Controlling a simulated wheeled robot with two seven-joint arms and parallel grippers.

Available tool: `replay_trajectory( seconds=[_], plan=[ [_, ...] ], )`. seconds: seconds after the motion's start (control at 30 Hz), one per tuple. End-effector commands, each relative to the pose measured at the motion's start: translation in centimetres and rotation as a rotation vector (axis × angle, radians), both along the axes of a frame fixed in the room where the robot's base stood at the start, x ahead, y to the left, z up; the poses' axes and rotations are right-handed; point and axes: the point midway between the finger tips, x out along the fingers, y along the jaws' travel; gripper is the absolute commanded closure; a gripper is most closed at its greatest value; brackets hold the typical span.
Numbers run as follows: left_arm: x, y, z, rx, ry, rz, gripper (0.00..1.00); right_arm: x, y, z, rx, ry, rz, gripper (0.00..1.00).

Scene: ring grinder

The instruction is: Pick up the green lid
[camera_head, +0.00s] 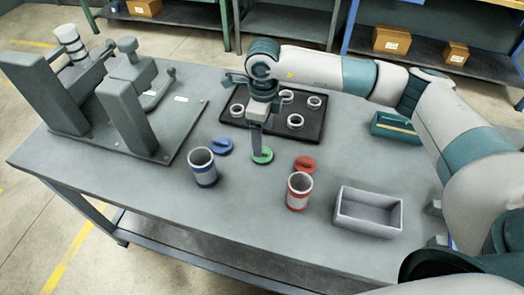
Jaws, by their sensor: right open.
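The green lid (263,156) lies on the grey table, in front of the black tray. My right arm reaches in from the right, and its gripper (257,150) points down at the green lid. The fingers are open, with their tips at the lid and covering part of its back side. I cannot tell whether they touch it. The lid still appears to rest on the table. My left gripper is not in view.
A blue lid (221,146) and a red lid (304,164) lie close on either side. A blue-banded cup (203,170) and red-banded cup (298,194) stand in front. The black tray (262,128) holds several rings. A grey bin (366,228) is at right, a grinder fixture (130,120) at left.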

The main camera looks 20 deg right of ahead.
Motion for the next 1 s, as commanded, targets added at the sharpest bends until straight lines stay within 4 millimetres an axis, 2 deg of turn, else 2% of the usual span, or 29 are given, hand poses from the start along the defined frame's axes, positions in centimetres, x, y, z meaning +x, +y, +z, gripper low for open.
replay_trajectory(
  seconds=[0.47,0.77,0.83,1.0],
  plan=[
    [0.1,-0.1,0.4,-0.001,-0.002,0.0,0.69,-0.1,0.1,-0.4,0.0,0.0,0.0,0.29],
    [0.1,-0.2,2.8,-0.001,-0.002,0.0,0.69,-0.7,0.5,-3.0,-0.001,0.002,0.0,0.29],
    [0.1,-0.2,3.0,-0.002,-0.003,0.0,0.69,-0.7,0.4,-4.1,-0.001,0.003,-0.002,0.29],
    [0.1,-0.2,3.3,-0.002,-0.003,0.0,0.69,-0.6,0.5,-5.3,0.0,0.0,-0.001,0.29]
  ],
)
